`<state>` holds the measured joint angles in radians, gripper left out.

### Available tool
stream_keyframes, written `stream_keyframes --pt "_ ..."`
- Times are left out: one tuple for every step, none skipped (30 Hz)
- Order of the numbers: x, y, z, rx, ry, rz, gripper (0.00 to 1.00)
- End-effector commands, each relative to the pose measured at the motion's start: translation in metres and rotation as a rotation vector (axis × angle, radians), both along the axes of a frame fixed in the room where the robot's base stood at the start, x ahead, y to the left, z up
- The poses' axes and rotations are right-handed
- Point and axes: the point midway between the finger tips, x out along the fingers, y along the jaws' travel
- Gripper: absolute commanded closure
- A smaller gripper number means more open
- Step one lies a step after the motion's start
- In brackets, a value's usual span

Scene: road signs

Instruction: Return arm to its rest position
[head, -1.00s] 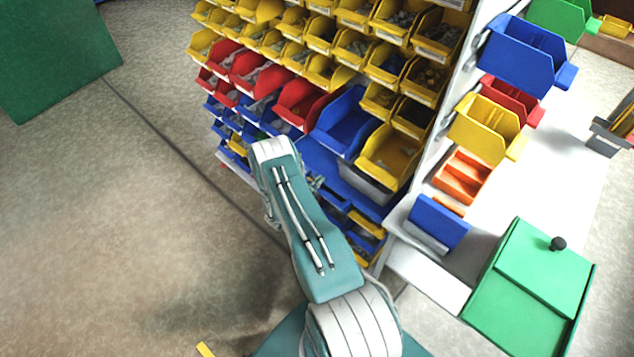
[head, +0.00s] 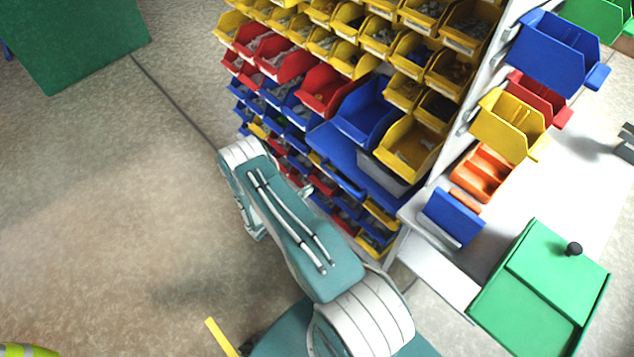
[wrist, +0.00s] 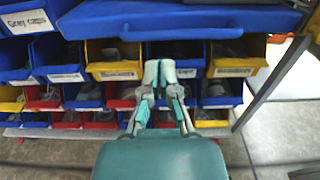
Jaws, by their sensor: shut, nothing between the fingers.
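My arm shows in the head view, teal and white, reaching up and to the left from the bottom middle. Its upper link (head: 300,240) lies in front of the shelf's lower left side. The gripper is mostly hidden behind the arm in the head view. In the wrist view my gripper (wrist: 158,72) is shut and empty, its fingertips together. It points at the lower rows of the bin shelf, with blue and yellow bins behind the fingers. I cannot tell the exact gap to the bins.
A shelf of yellow, red and blue bins (head: 375,108) stands close beyond the arm. A white bench (head: 560,185) at the right holds coloured bins and a green lidded box (head: 545,285). A green block (head: 75,40) stands at the far left. The floor (head: 110,200) at the left is open.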

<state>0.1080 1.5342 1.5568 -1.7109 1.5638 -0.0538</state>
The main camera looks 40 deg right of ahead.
Motion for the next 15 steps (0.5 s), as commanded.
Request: stream_keyframes --pt "0.0 0.004 0.0 0.0 0.0 0.001 1.0" --pt "0.0 0.005 0.0 0.0 0.0 0.001 1.0" --pt "0.0 0.007 0.0 0.0 0.0 0.0 1.0" --pt "0.0 0.008 0.0 -0.001 0.0 0.0 1.0" --pt "0.0 0.008 0.0 -0.001 0.0 0.0 1.0" --pt "-0.001 0.008 0.0 -0.001 0.0 0.0 1.0" --pt "-0.001 0.009 0.0 -0.001 0.0 0.0 1.0" --pt "-0.001 0.008 0.0 -0.002 0.0 0.0 1.0" --pt "0.0 0.008 0.001 -0.001 0.0 -0.001 1.0" --pt "0.0 0.008 0.002 -0.001 -0.002 -0.003 1.0" --pt "0.001 0.008 0.004 0.0 -0.007 -0.007 1.0" --pt "0.003 0.008 0.01 0.004 -0.018 -0.016 1.0" --pt "0.005 0.008 0.016 0.008 -0.028 -0.026 1.0" --pt "0.008 0.008 0.024 0.013 -0.043 -0.039 1.0" --pt "0.011 0.008 0.037 0.024 -0.064 -0.061 1.0"
